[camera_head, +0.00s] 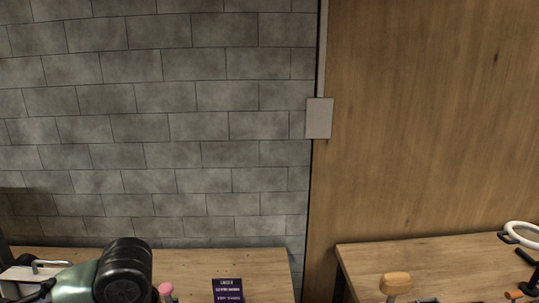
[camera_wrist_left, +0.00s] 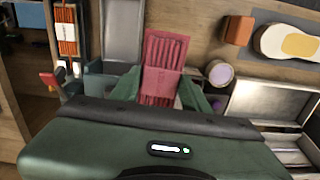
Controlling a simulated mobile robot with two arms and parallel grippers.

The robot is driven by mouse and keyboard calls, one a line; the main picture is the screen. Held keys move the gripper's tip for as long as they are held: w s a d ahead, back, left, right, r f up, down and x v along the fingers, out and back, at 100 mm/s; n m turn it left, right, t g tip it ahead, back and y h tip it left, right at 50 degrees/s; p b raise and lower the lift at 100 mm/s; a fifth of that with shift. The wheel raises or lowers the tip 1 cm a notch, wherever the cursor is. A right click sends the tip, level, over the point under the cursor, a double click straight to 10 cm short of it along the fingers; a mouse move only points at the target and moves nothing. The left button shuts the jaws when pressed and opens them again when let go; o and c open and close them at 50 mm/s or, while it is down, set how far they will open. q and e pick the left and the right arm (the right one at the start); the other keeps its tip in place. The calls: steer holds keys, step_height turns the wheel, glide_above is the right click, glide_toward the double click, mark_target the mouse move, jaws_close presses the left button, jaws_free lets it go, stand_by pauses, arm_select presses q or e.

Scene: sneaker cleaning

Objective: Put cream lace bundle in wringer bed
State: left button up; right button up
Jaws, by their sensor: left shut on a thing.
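In the left wrist view, my left gripper (camera_wrist_left: 161,92) has its green fingers on either side of a red, dark-striped bundle (camera_wrist_left: 166,52) with a paler red band across its lower part. It is shut on this bundle, which stands out beyond the fingertips. I cannot make out a cream lace bundle in either view, and I cannot tell which thing is the wringer bed. In the head view, my left arm's dark, rounded part shows at the lower left, and the fingers are out of sight. My right gripper is not in view.
The head view shows a purple sign (camera_head: 227,290) and a white ring (camera_head: 522,235).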

arm_select(q)
steer(key=shift+s+d+f, duration=0.2)
steer(key=shift+s+f, duration=0.1)
steer(key=shift+s, duration=0.2)
steer(key=shift+s+d+f, duration=0.15)
steer(key=shift+s+f, duration=0.1)
steer(key=shift+s, duration=0.2)
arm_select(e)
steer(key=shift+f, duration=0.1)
arm_select(q)
steer(key=shift+w+a+r, duration=0.1)
